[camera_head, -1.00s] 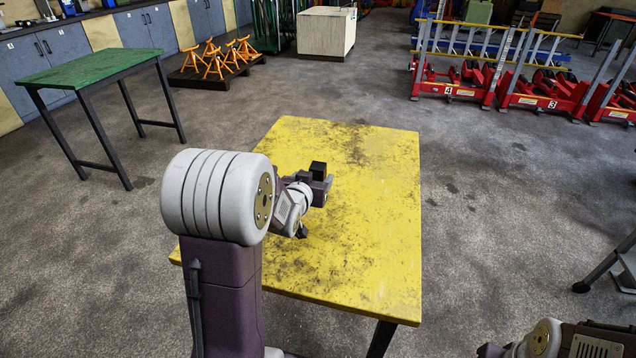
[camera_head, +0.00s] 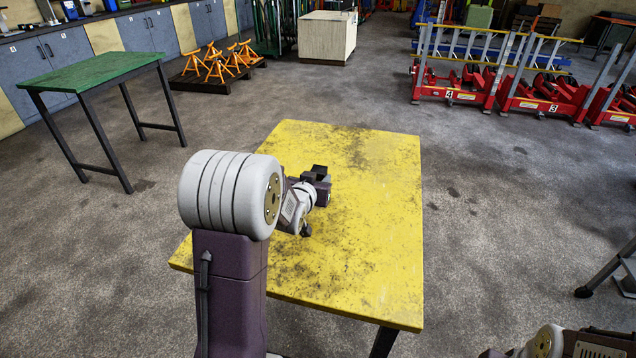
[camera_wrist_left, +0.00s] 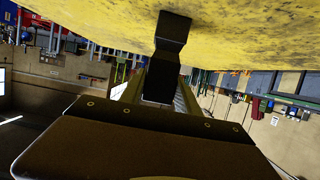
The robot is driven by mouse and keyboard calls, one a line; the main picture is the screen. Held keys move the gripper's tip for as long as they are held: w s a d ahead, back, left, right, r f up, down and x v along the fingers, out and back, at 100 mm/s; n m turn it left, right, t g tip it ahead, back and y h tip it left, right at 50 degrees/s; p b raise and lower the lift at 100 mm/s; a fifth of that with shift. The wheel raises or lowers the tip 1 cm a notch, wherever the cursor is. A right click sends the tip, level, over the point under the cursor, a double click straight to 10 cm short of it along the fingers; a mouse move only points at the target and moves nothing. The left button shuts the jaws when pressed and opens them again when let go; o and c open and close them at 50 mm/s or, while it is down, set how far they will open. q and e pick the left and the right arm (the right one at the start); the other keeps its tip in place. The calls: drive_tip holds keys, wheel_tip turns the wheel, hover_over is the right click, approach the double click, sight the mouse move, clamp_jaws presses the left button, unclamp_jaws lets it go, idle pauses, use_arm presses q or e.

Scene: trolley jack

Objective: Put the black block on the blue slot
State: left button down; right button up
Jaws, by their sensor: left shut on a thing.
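My left gripper (camera_head: 321,180) is low over the yellow table (camera_head: 375,230), near its middle. It is shut on the black block (camera_head: 320,169), of which only a small dark part shows past the gripper in the head view. In the left wrist view the block (camera_wrist_left: 172,32) is a dark stepped shape in front of the gripper, seen against the yellow surface. I cannot tell whether it touches the table. I do not see a blue slot in these views; my arm covers part of the tabletop. My right gripper is not in view.
The rest of the yellow tabletop is bare and stained. A green table (camera_head: 95,72) stands at left, with orange stands (camera_head: 225,62) on a low pallet behind. A pale box (camera_head: 327,37) and red trolley jacks (camera_head: 540,95) stand further back. Open floor surrounds the yellow table.

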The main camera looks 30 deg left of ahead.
use_arm(q)
wheel_tip(320, 180, up, 5)
drive_tip(key=shift+d+f+p, duration=0.1)
drive_tip(key=shift+f+p, duration=0.05)
drive_tip(key=shift+p, duration=0.65)
drive_tip(key=s+d+r+p, duration=0.3)
drive_tip(key=d+r, duration=0.3)
drive_tip(key=d, duration=0.5)
drive_tip(key=shift+s+r+p, duration=0.25)
drive_tip(key=shift+s+p, duration=0.05)
drive_tip(key=shift+p, duration=0.05)
